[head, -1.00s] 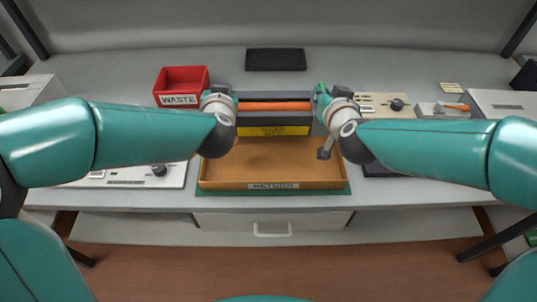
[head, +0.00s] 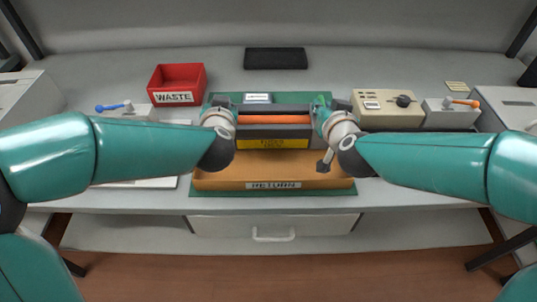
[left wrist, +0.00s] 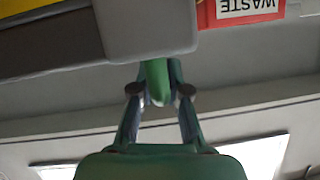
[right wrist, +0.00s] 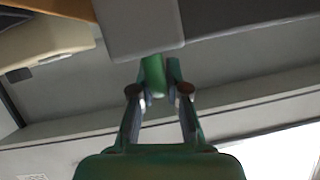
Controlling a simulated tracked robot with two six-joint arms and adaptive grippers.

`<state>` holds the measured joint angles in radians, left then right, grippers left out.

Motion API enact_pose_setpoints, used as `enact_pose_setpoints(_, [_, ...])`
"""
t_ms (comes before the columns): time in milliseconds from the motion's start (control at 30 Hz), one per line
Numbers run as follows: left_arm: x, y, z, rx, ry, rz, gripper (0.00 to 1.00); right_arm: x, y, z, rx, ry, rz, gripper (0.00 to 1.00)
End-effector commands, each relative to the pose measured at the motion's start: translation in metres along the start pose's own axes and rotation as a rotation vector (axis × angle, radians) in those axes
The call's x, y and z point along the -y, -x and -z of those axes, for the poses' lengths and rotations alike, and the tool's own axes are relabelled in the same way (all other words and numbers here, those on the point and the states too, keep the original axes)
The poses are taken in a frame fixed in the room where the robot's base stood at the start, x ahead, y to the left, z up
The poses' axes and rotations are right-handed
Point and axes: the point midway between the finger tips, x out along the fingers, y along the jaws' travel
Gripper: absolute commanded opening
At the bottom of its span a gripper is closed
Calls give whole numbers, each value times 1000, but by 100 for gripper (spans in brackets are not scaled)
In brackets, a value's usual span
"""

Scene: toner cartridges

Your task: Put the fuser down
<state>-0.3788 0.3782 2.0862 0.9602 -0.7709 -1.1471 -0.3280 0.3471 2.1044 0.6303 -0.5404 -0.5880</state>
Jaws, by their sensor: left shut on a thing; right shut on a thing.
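The fuser (head: 273,131) is a long dark grey unit with an orange roller along it and a yellow label on its front. My left gripper (head: 222,117) and my right gripper (head: 326,118) are at its two ends. Each wrist view shows fingers closed on a green grip at the end of the grey body: left (left wrist: 157,82), right (right wrist: 153,76). The fuser is level, over the back part of the orange-brown RETURN tray (head: 225,184). Its underside is hidden, so I cannot tell whether it touches the tray.
The tray sits on a green mat (head: 289,98) near the table's front edge. A red WASTE bin (head: 177,79) stands back left. A dark pad (head: 275,58) lies behind. A beige panel with a knob (head: 387,108) and an orange-lever box (head: 450,112) stand right; a blue lever (head: 112,107) shows left.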

Motion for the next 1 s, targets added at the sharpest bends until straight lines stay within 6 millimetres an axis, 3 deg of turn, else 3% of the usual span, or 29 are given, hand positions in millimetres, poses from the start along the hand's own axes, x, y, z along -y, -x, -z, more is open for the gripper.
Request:
enact_pose_setpoints(67, [0,-3,-5,-5,2,5,0,-2,-3,-4,-8,-1,-2,0])
enact_pose_setpoints(100, [0,-2,-4,0,1,3,19,-2,-2,-3,-3,-1,-2,19])
enact_pose_setpoints(233, [0,-2,-4,0,1,3,40,-1,-2,-3,-1,-1,-1,39])
enact_pose_setpoints(667, [-1,7,-3,-2,0,0,40,-1,-2,-4,0,0,0,39])
enact_pose_setpoints(1000, [-1,66,-3,-4,1,-2,40,-1,-2,-4,0,0,0,39])
